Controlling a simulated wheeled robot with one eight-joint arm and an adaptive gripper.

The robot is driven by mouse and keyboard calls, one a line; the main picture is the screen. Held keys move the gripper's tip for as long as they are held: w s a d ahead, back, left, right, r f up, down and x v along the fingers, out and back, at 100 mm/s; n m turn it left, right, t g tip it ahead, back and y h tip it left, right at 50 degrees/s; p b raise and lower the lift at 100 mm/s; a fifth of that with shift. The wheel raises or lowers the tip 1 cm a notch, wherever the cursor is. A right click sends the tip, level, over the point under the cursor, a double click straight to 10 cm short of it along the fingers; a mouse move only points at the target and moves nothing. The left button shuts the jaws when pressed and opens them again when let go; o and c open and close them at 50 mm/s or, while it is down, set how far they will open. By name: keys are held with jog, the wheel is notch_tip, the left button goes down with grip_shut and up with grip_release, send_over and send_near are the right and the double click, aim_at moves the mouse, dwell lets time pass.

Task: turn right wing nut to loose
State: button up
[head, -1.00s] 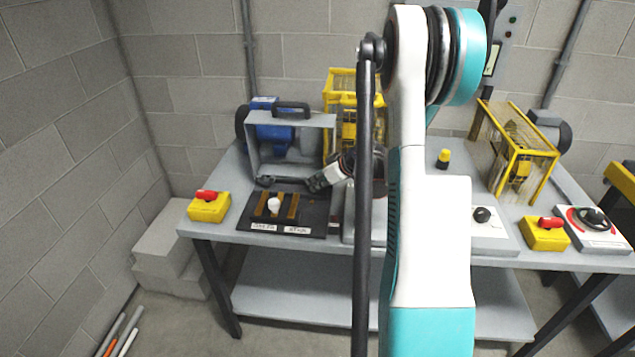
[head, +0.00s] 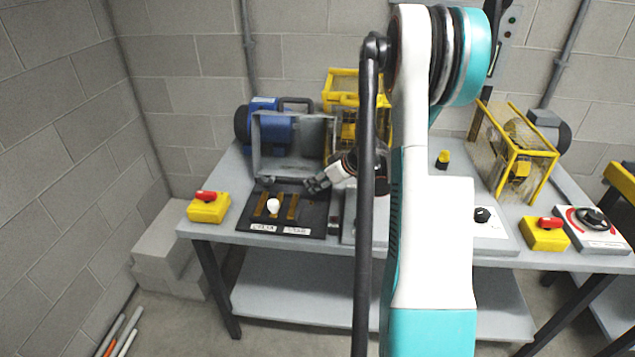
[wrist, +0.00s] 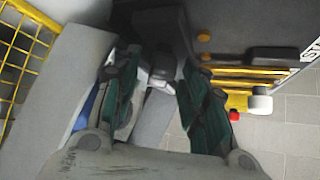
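In the head view my gripper (head: 317,185) is at the lower right front of the grey open-fronted housing (head: 256,140), just behind the black slotted panel. In the wrist view my gripper (wrist: 160,95) has its two dark green-padded fingers spread apart. A small dark grey piece (wrist: 161,63), which may be the right wing nut, shows between and beyond the fingers, with gaps on both sides. I cannot tell its exact shape or angle. In the head view the gripper and wrist hide that spot.
The black panel (head: 240,222) has brass strips and a white knob (head: 273,205). A yellow box with a red button (head: 209,207) stands at left. A blue motor (head: 270,132) is behind the housing. Yellow cages (head: 340,75) (head: 515,150) stand farther back and right.

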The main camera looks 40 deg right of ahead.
jog(key=v, duration=1.1)
jog(key=shift+s+a+r, duration=0.1)
